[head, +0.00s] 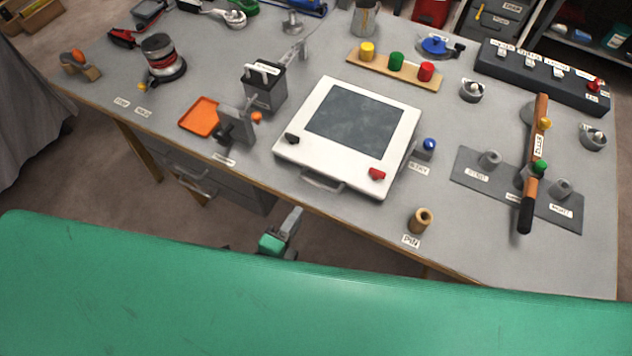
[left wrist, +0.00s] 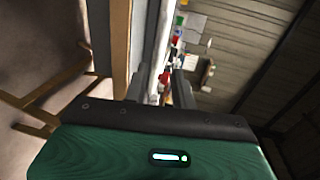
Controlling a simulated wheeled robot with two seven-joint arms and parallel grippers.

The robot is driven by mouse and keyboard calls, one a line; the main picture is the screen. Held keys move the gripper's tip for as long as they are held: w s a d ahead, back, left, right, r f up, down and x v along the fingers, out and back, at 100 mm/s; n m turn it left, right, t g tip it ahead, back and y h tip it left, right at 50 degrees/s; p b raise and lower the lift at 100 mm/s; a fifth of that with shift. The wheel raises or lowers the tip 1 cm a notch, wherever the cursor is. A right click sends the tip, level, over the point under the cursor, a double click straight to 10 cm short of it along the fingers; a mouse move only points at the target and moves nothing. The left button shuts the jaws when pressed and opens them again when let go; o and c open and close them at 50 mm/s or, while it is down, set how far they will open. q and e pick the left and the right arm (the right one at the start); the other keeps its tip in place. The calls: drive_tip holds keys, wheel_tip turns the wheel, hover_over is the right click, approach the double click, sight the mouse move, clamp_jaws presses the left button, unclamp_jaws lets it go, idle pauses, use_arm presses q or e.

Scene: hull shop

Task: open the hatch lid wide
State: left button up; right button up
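The hatch lid (head: 362,120) is a white-framed panel with a dark window. It lies closed on the hatch base in the middle of the bench in the head view. A grey handle (head: 322,184) sits at its front edge. A black latch (head: 292,138) is at the front left and a red latch (head: 377,174) at the front right. My left gripper (head: 295,215) is in front of the bench edge, apart from the lid and handle. In the left wrist view its fingers (left wrist: 164,88) stand apart with nothing between them. My right gripper is not in view.
A blue-knobbed part (head: 428,146) stands right of the hatch. A grey clamp (head: 236,125) with an orange tray (head: 199,117) and a dark box (head: 264,86) stand left. A tan ring (head: 421,220) is near the front edge. The bench's front edge lies between gripper and hatch.

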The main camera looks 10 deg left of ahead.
sight(318, 183)
use_arm(q)
drive_tip(key=p+x, duration=0.3)
drive_tip(key=x, duration=0.8)
drive_tip(key=shift+w+d+f, duration=0.1)
drive_tip(key=shift+w, duration=0.3)
drive_tip(key=shift+w+d, duration=0.1)
drive_tip(key=shift+w, duration=0.1)
drive_tip(key=shift+f, duration=0.1)
clamp_jaws()
